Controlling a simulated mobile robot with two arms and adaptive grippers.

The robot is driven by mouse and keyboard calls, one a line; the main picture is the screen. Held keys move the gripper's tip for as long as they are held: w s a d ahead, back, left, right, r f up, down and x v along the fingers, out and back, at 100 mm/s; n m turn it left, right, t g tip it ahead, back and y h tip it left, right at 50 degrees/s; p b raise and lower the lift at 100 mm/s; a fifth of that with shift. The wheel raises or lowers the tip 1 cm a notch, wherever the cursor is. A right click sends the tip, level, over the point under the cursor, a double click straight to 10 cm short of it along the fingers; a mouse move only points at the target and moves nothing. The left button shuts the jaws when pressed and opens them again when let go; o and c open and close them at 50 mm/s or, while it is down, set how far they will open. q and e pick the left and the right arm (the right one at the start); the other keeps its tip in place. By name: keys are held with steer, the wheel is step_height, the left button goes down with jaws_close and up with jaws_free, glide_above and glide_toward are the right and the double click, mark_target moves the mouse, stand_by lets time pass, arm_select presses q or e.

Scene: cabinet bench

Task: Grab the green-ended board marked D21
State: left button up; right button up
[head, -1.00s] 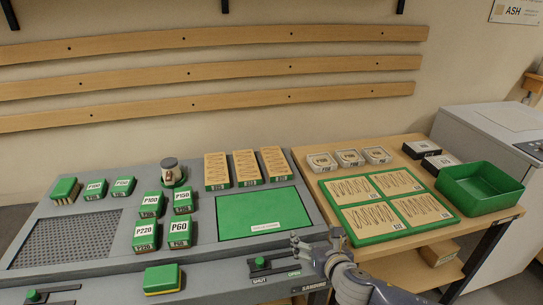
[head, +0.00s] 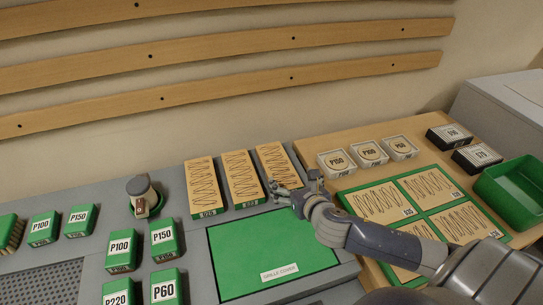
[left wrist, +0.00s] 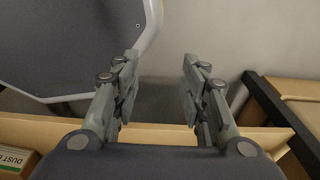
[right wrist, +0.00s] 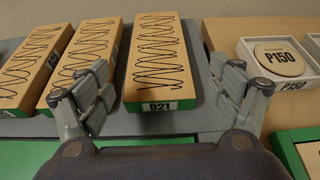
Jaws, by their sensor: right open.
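Three wooden boards with green ends and squiggle marks lie side by side at the back of the grey bench. The rightmost board (head: 277,160) reads D21 on its end label in the right wrist view (right wrist: 155,55). My right gripper (head: 296,187) is open and empty at the near end of this board. In the right wrist view its fingers stand apart on either side of the labelled end, without visible grip. In the head view the gripper hides the label. My left gripper (left wrist: 160,85) is open and empty, away from the boards.
Two neighbouring boards (head: 241,177) (head: 204,184) lie just left. A green mat (head: 262,250) is in front. To the right are white disc boxes (head: 369,153), a green tray of squiggle-marked boards (head: 391,181) and a green bin (head: 515,190).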

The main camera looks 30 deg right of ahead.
glide_toward(278, 166)
steer(key=x, duration=0.3)
steer(key=shift+s+d+f, duration=0.1)
steer(key=shift+d+f, duration=0.05)
steer(key=shift+f, duration=0.05)
steer(key=shift+w+f, duration=0.15)
steer(key=shift+w, duration=0.15)
steer(key=shift+w+d+f, duration=0.1)
steer(key=shift+w+d, duration=0.05)
steer(key=shift+w, duration=0.25)
steer(key=p+x, duration=0.1)
steer(key=x, duration=0.3)
steer(key=shift+w, duration=0.4)
arm_select(q)
steer(key=shift+s+r, duration=0.55)
steer(key=shift+s, duration=0.2)
steer(key=shift+s, duration=0.1)
arm_select(e)
steer(key=c, duration=1)
